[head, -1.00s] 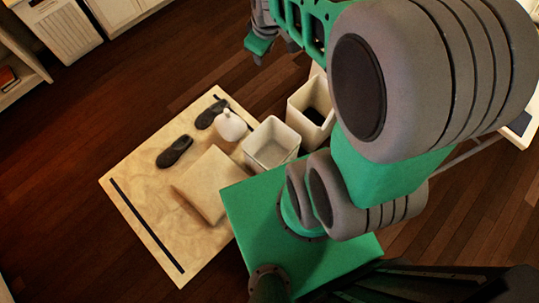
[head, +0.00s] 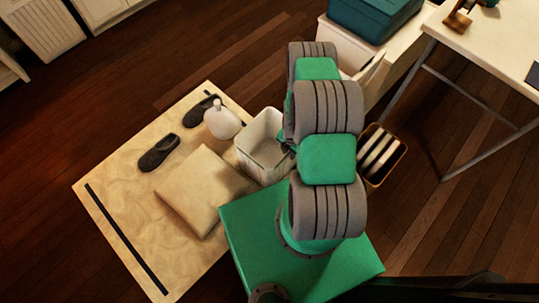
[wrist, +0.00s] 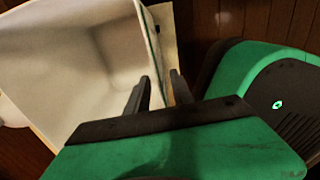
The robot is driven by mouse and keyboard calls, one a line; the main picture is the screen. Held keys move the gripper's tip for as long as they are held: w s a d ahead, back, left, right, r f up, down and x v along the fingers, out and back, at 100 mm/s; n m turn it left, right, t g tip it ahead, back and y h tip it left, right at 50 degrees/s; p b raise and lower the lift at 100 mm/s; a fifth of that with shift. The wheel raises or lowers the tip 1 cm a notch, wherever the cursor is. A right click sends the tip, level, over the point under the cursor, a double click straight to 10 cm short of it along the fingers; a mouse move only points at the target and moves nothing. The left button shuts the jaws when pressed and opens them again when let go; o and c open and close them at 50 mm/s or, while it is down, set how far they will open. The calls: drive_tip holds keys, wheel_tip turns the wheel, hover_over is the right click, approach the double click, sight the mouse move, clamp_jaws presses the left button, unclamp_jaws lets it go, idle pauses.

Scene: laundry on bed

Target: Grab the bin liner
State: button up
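The pale, open-topped bin liner (head: 253,158) stands upright on the mat in the head view; I cannot tell it apart from a separate outer bin. In the wrist view its pale inside (wrist: 60,60) fills the upper left. My gripper (wrist: 160,90) is at its right wall. The two dark fingers are apart, one over the inner side and one over the outer side of the wall edge. Whether either finger touches the wall is unclear. In the head view my arm hides most of the gripper and the bin's right side.
The wooden mat (head: 120,200) holds a cushion (head: 203,190), a white bottle (head: 222,122) and dark slippers (head: 160,153). A basket with striped contents (head: 381,153) stands right of my arm. A teal box (head: 375,18) and a table (head: 485,45) are at upper right. Floor at left is clear.

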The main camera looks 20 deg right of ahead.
wheel_tip(320, 180, down, 2)
drive_tip(key=shift+f, duration=0.2)
drive_tip(key=shift+c, duration=0.3)
clamp_jaws()
idle(1.0)
